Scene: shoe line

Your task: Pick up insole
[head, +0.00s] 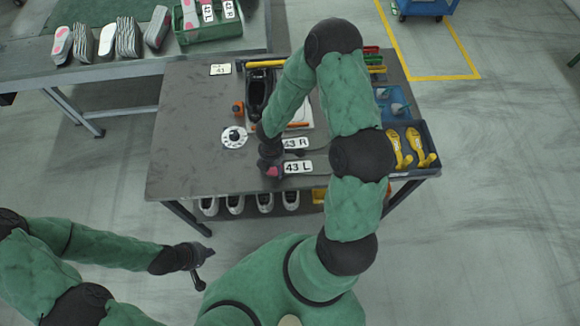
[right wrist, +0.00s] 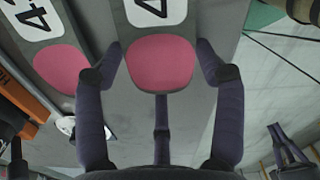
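Two grey insoles with pink heels lie on the dark table, labelled 43 R (head: 295,143) and 43 L (head: 298,168). My right gripper (head: 269,163) is low over the left end of the 43 L insole. In the right wrist view, its fingers (right wrist: 160,62) stand apart on either side of a pink insole heel (right wrist: 160,65), with narrow gaps at the sides. The other insole's pink heel (right wrist: 62,68) lies just left of the fingers. My left gripper (head: 203,267) is empty, its fingers spread, in front of the table.
A black shoe (head: 258,92), a white dial (head: 234,137) and an orange item (head: 238,108) are on the table (head: 185,150). More insoles (head: 107,40) stand on the back-left bench. The table's left part is clear.

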